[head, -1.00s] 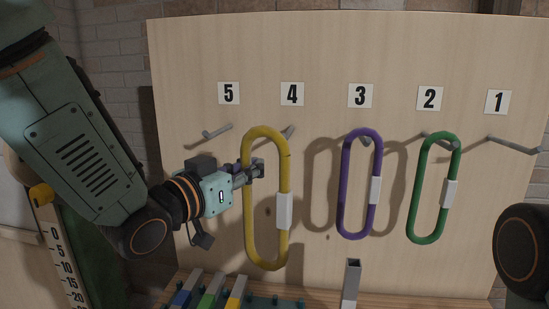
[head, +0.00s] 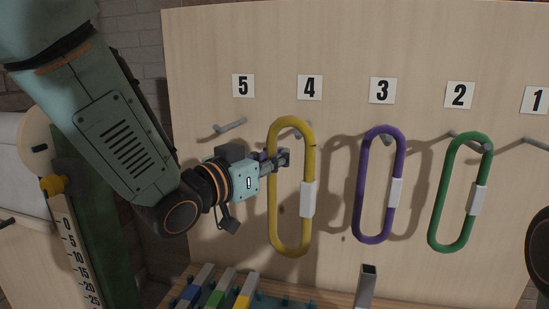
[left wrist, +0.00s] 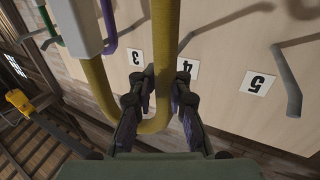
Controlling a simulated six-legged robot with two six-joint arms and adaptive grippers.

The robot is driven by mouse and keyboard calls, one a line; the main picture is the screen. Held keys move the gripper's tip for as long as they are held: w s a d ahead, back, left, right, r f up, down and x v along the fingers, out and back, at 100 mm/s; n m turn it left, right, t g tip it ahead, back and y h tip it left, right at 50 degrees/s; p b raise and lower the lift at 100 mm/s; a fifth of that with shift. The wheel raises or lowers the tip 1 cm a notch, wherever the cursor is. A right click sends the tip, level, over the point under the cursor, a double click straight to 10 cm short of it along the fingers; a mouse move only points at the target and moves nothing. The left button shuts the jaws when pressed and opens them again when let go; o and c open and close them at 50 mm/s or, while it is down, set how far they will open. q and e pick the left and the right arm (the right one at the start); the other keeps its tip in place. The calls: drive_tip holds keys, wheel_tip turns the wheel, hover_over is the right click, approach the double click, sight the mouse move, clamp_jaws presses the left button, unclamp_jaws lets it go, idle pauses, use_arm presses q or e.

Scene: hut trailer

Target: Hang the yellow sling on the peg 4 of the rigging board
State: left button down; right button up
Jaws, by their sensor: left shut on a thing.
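The yellow sling (head: 272,215), a long upright loop with a white sleeve, is held in front of the board near peg 4. My left gripper (head: 283,158) is shut on its upper part; the sling also shows between the fingers in the left wrist view (left wrist: 165,50). Peg 4 (head: 303,130), below the label 4 (head: 310,88), shows inside the top of the loop in the head view. I cannot tell whether the peg passes through the loop or stands behind it. The rigging board (head: 340,40) is pale wood. My right gripper is out of view.
A purple sling (head: 360,190) hangs at peg 3, close to the right. A green sling (head: 442,200) hangs at peg 2. Peg 5 (head: 230,126) is bare. A grey square post (head: 366,285) and coloured blocks (head: 215,290) are below.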

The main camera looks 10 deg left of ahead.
use_arm(q)
drive_tip(key=w+f+b, duration=0.1)
drive_tip(key=w+f, duration=0.2)
drive_tip(key=w, duration=0.9)
drive_tip(key=shift+w+f, duration=0.15)
idle(1.5)
